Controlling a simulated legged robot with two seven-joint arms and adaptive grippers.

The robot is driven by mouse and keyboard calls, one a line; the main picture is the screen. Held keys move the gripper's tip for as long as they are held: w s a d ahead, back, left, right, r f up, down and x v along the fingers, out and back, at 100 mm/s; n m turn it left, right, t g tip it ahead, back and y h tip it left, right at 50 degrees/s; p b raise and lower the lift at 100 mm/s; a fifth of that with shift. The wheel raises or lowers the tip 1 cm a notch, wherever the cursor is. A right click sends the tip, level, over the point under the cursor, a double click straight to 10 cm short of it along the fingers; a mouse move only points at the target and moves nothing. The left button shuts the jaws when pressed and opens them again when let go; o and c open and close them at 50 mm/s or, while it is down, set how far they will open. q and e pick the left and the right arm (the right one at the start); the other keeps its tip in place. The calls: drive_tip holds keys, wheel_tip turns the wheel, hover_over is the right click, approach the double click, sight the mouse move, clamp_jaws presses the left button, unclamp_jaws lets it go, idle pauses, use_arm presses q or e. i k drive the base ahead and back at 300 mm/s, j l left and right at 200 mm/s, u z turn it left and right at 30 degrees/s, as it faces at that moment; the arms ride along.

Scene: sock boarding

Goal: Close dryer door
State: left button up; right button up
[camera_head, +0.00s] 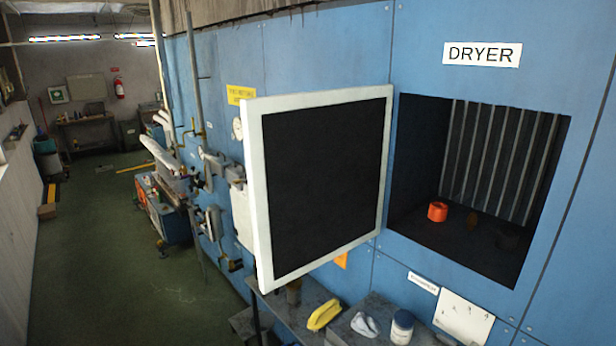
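The dryer door (322,185) is a dark panel in a thick white frame. It stands open, swung out to the left of the opening, with its right edge beside the blue wall. The dryer opening (425,120) is a dark square recess in the blue wall under a DRYER label (482,54). A dark round shape beside the orange object is too dim to identify. Neither of my grippers shows in the head view.
Below the door, a grey bench (282,325) holds a yellow object (323,314), a white crumpled item (364,325) and a jar (402,327). Pipes and valves (212,200) line the wall at left. The green floor (110,250) at left is largely open.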

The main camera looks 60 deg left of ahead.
sight(316, 162)
drive_tip(key=k+j, duration=0.1)
drive_tip(key=j, duration=0.85)
drive_tip(key=k+j+z, duration=0.1)
drive_tip(key=j, duration=0.35)
drive_tip(key=k+j, duration=0.15)
drive_tip(key=j, duration=0.35)
drive_tip(key=k+j+z, duration=0.1)
drive_tip(key=j, duration=0.35)
drive_tip(key=k+j, duration=0.15)
drive_tip(key=j, duration=0.3)
drive_tip(key=k+j, duration=0.1)
drive_tip(key=j, duration=0.4)
drive_tip(key=z, duration=0.05)
